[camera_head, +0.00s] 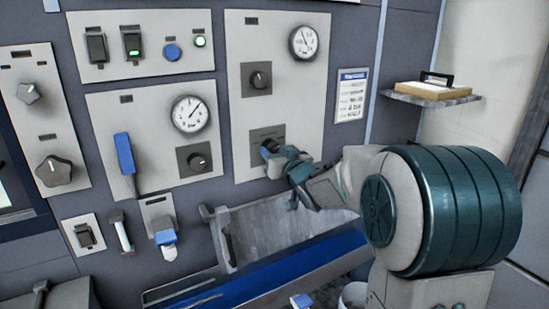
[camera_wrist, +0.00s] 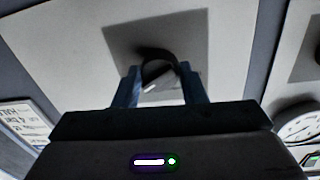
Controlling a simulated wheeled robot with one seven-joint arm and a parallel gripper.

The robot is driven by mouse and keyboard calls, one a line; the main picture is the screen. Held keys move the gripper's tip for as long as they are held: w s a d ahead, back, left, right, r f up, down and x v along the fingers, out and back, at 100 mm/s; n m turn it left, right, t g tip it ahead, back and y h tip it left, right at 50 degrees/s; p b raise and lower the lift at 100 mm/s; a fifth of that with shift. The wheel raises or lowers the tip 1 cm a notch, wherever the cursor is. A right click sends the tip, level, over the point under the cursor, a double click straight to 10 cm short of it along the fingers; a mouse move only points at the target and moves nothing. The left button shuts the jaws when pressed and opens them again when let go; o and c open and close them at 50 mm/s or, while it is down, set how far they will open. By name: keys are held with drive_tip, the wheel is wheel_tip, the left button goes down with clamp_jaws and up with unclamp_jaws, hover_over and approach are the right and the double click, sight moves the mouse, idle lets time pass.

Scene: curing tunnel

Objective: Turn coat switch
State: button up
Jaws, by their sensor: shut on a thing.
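A dark rotary knob (camera_head: 267,146), which I take for the coat switch, sits on a grey square plate low on the tall light panel (camera_head: 240,111). Its label is too small to read. My gripper (camera_head: 275,157) reaches it from the right and is shut on it. In the wrist view, the knob (camera_wrist: 154,74) lies between the two blue fingers of my gripper (camera_wrist: 160,88), with a pale mark on its face. The fingers hide part of the knob in the head view.
A similar knob (camera_head: 259,78) and a gauge (camera_head: 303,42) are above on the same panel. A blue lever (camera_head: 125,154) is at left. An open metal trough (camera_head: 275,232) lies below my gripper. A small shelf (camera_head: 433,98) juts out at right.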

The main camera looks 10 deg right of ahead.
drive_tip(key=n+b, duration=0.1)
drive_tip(key=b, duration=0.1)
drive_tip(key=n+b, duration=0.2)
drive_tip(key=shift+f, duration=0.3)
drive_tip(key=n+b, duration=0.3)
drive_tip(key=shift+d+r, duration=0.1)
drive_tip(key=shift+r+n+t+b, duration=0.1)
drive_tip(key=shift+n+t+b, duration=0.2)
drive_tip(key=shift+n+b, duration=0.45)
drive_tip(key=shift+r+n, duration=0.1)
drive_tip(key=shift+n, duration=0.15)
drive_tip(key=o, duration=1)
drive_tip(key=v, duration=1.4)
drive_tip(key=shift+d+p, duration=0.2)
drive_tip(key=shift+p, duration=0.15)
